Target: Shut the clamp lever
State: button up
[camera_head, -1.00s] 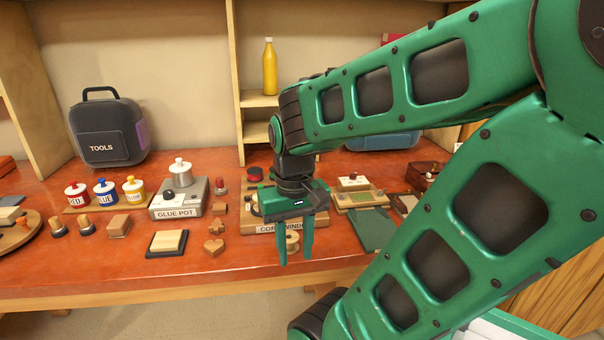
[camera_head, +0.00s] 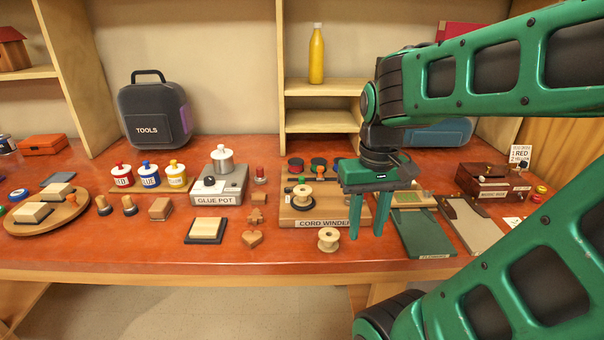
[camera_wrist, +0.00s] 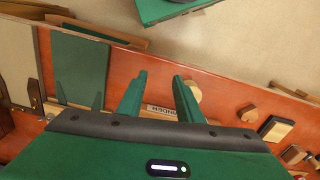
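I cannot pick out the clamp lever for certain in either view. A green board (camera_head: 424,236) with a small label lies at the front right of the bench, and a grey-topped board (camera_head: 474,226) with dark fittings lies beside it. Both also show at the left of the wrist view, the green one (camera_wrist: 80,66) and the grey one (camera_wrist: 20,62). My gripper (camera_head: 366,234) points down in front of the cord winder's right end, left of the green board. Its two fingers are apart and nothing is between them, as the wrist view (camera_wrist: 158,82) also shows.
The cord winder (camera_head: 300,217) and a loose wooden spool (camera_head: 329,239) stand left of my gripper. A brown box (camera_head: 490,182) is at the right. The glue pot (camera_head: 219,186) and paint jars (camera_head: 149,175) are further left. Bare bench (camera_head: 290,258) runs along the front edge.

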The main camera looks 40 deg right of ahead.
jog(key=w+d+r+n, duration=0.2)
jog(key=w+r+n, duration=0.3)
jog(key=w, duration=0.8)
jog(key=n, duration=0.4)
send_near(302, 177)
notch_tip(302, 177, down, 8)
jog(key=shift+f, duration=0.25)
grip_shut()
